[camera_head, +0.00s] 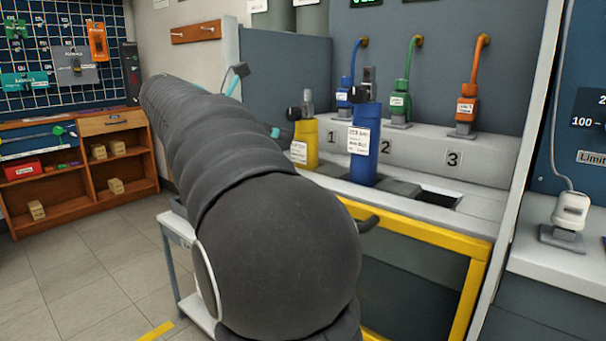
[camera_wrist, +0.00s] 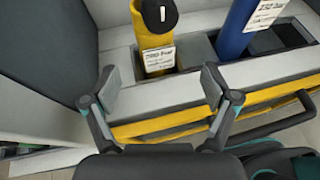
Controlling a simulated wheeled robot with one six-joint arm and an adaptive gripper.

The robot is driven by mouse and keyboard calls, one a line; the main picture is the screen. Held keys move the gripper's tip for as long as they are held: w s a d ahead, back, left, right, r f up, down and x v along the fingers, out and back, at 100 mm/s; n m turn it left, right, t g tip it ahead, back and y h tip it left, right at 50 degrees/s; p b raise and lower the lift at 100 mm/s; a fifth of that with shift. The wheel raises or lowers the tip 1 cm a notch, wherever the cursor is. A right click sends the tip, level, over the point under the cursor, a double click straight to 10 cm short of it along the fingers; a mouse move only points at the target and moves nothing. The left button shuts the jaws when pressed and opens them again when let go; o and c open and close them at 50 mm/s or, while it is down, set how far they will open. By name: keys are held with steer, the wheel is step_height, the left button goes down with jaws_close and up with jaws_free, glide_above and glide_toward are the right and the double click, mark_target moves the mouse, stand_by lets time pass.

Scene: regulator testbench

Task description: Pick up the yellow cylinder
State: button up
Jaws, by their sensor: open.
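The yellow cylinder (camera_head: 305,143) stands upright on the bench at the left, with a white label and a black knob and metal valve on top. My arm hides part of it in the head view. In the wrist view the yellow cylinder (camera_wrist: 152,32) stands in a dark slot, its label facing me. My gripper (camera_wrist: 162,80) is open and empty. Its two fingers are apart, one on each side of the cylinder's line and short of it. In the head view my arm covers most of the gripper.
A blue cylinder (camera_head: 364,145) stands right of the yellow one; it also shows in the wrist view (camera_wrist: 237,28). An empty slot (camera_head: 436,198) lies farther right. A yellow rail (camera_head: 420,231) and dark handle (camera_wrist: 285,122) run along the bench front. Blue, green and orange hoses hang behind.

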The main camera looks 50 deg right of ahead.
mark_target(297, 136)
steer(key=x, duration=0.5)
steer(key=shift+w+r+b+x, duration=0.1)
steer(key=shift+b+x, duration=0.05)
steer(key=shift+x, duration=0.75)
steer(key=shift+w+r+b+x, duration=0.1)
steer(key=shift+b+x, duration=0.05)
steer(key=shift+x, duration=0.75)
steer(key=shift+w+r+b+x, duration=0.1)
steer(key=shift+w+b+x, duration=0.05)
steer(key=shift+x, duration=0.75)
steer(key=shift+d+r, duration=0.1)
steer(key=shift+r, duration=0.05)
steer(key=c, duration=1.5)
step_height(297, 136, up, 12)
steer(key=p, duration=0.4)
steer(key=shift+r, duration=0.2)
steer(key=a, duration=0.6)
steer(key=w+a, duration=0.1)
steer(key=a, duration=0.4)
steer(key=w+a, duration=0.1)
steer(key=a, duration=0.5)
steer(key=shift+w+a+f, duration=0.25)
steer(key=shift+a, duration=0.15)
